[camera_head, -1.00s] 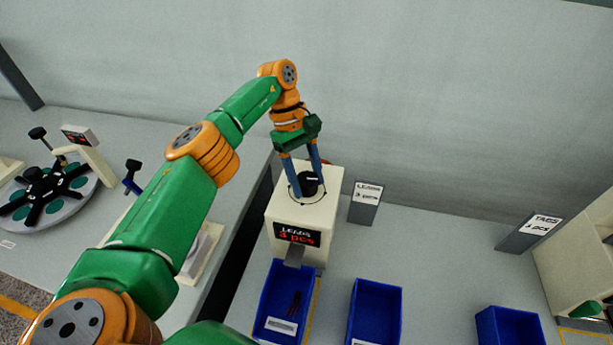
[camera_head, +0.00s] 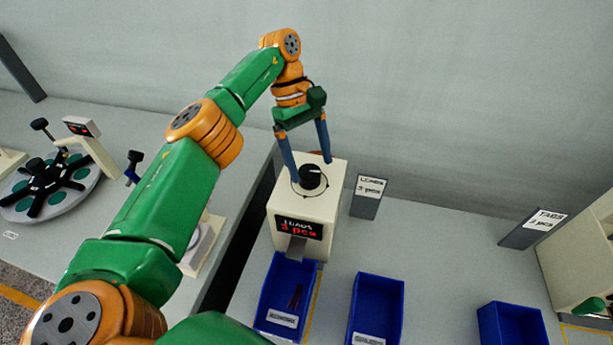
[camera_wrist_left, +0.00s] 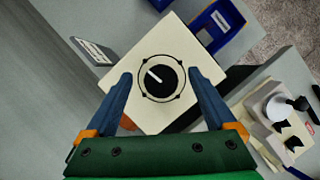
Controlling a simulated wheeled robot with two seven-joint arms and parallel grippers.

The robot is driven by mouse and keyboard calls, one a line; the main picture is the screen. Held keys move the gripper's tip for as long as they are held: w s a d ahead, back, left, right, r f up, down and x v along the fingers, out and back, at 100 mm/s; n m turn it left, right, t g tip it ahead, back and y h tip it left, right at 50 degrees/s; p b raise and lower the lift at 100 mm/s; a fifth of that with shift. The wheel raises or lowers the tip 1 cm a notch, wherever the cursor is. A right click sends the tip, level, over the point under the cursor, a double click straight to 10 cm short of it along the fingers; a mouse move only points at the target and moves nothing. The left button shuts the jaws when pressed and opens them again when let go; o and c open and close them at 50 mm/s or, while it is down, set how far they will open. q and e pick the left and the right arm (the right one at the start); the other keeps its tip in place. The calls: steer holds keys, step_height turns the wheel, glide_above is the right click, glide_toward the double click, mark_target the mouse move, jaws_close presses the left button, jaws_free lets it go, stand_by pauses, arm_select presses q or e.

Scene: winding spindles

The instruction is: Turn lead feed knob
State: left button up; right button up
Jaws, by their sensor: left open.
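The lead feed knob (camera_head: 310,177) is a round black knob with a white pointer line on top of a cream dispenser box (camera_head: 300,206). The box's display (camera_head: 299,228) shows red lettering that seems to read 3 pcs. My left gripper (camera_head: 311,166) is open just above the knob, its blue fingers spread apart on either side and clear of it. In the left wrist view the knob (camera_wrist_left: 160,76) sits between the open fingers (camera_wrist_left: 160,92), with its pointer aimed to the upper left. My right gripper is not in view.
A blue bin (camera_head: 273,298) with dark leads stands under the dispenser's chute. More blue bins (camera_head: 376,308) (camera_head: 511,325) stand to the right. Label stands (camera_head: 366,198) (camera_head: 531,230) are behind them. A round turntable (camera_head: 52,190) is at far left.

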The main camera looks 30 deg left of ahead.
arm_select(q)
steer(key=shift+s+d+r+b, duration=0.15)
steer(key=shift+s+d+b, duration=0.1)
steer(key=shift+s+b, duration=0.35)
steer(key=s+d+r+b, duration=0.2)
steer(key=s+d+r, duration=0.3)
steer(key=s+r, duration=0.4)
steer(key=shift+s+d+r+b, duration=0.2)
steer(key=shift+s+d+b, duration=0.15)
steer(key=shift+s, duration=0.9)
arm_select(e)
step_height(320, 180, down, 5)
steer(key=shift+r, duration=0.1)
arm_select(q)
steer(key=shift+a, duration=0.1)
